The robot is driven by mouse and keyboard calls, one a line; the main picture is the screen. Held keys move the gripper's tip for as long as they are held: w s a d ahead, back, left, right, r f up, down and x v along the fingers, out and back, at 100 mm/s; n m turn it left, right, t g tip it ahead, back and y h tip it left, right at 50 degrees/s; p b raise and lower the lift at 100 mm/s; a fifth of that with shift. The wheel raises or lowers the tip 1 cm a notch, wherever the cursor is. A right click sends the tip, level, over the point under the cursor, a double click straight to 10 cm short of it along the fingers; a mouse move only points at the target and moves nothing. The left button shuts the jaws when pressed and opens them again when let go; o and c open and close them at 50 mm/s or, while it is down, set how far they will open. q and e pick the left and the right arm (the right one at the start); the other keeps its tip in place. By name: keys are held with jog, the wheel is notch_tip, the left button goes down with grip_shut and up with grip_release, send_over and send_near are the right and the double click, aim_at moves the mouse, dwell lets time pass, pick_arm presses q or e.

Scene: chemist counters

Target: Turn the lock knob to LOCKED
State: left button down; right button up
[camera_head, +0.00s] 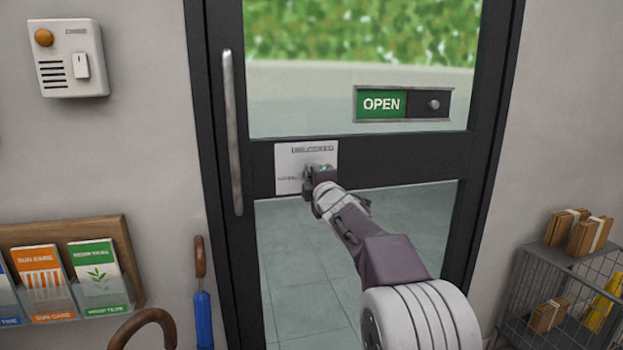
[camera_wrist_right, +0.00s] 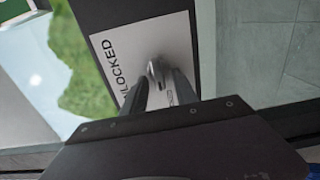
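The lock plate (camera_head: 291,164) is a pale panel on the door's dark middle rail, with UNLOCKED printed along its upper edge and smaller lettering lower down. In the right wrist view the plate (camera_wrist_right: 122,58) shows turned, with the metal lock knob (camera_wrist_right: 155,71) standing out from it. My right gripper (camera_head: 316,172) is at the plate and hides most of the knob in the head view. In the wrist view its two dark fingers (camera_wrist_right: 159,84) lie close on either side of the knob and appear shut on it. My left gripper is not in view.
The dark-framed glass door has a long vertical handle (camera_head: 232,132) and a green OPEN sign (camera_head: 382,104). A wall box (camera_head: 68,60) and leaflet rack (camera_head: 125,262) are at left, with a blue umbrella (camera_head: 203,318) below. A wire cage (camera_head: 570,290) with parcels stands at right.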

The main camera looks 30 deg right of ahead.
jog(key=v, duration=0.9)
dwell(0.3)
